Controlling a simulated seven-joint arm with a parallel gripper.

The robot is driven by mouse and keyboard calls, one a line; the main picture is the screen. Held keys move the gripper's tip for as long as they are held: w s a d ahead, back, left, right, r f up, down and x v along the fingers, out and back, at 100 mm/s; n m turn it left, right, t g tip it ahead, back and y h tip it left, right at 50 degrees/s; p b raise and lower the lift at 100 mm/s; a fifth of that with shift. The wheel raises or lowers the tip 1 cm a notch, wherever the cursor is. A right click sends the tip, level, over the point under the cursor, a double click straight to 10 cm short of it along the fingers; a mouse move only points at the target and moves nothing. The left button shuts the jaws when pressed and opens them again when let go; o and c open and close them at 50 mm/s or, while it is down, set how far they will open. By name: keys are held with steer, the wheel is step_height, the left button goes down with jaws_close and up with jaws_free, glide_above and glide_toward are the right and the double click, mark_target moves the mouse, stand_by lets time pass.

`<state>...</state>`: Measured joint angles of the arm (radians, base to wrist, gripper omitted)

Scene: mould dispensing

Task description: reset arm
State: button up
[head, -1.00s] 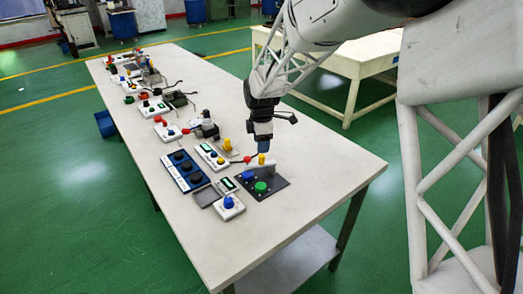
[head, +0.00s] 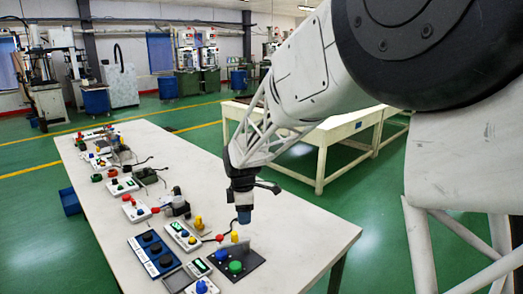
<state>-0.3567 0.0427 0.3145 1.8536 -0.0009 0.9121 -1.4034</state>
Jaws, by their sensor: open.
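My gripper (head: 243,216) hangs at the end of my white lattice arm, pointing down above the near part of the long white table. It is small and dark with a blue-grey end; it is open and nothing shows in it. Just below it is a dark plate (head: 250,262) with a green button (head: 235,267), a blue button (head: 221,254) and a small upright grey bracket. The gripper's end overlaps the bracket's yellow top (head: 235,237) in the picture; I cannot tell the height between them.
A blue panel with black knobs (head: 152,256) and a white device with a green display (head: 182,236) lie left of the plate. Several small devices and cables run along the table's left side. The table's right side (head: 300,225) is clear. A cream table (head: 320,160) stands behind.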

steer(key=s+d+r+m+t, duration=0.1)
steer(key=s+d+r+m, duration=0.4)
steer(key=s+d, duration=0.3)
steer(key=s+d+r+m, duration=0.5)
steer(key=s+d, duration=0.3)
steer(key=s, duration=0.1)
steer(key=s+d+m, duration=0.4)
steer(key=s+m, duration=0.1)
steer(key=s, duration=0.5)
steer(key=s+d+f+m+t, duration=0.1)
steer(key=s+d+m, duration=0.4)
steer(key=s, duration=0.5)
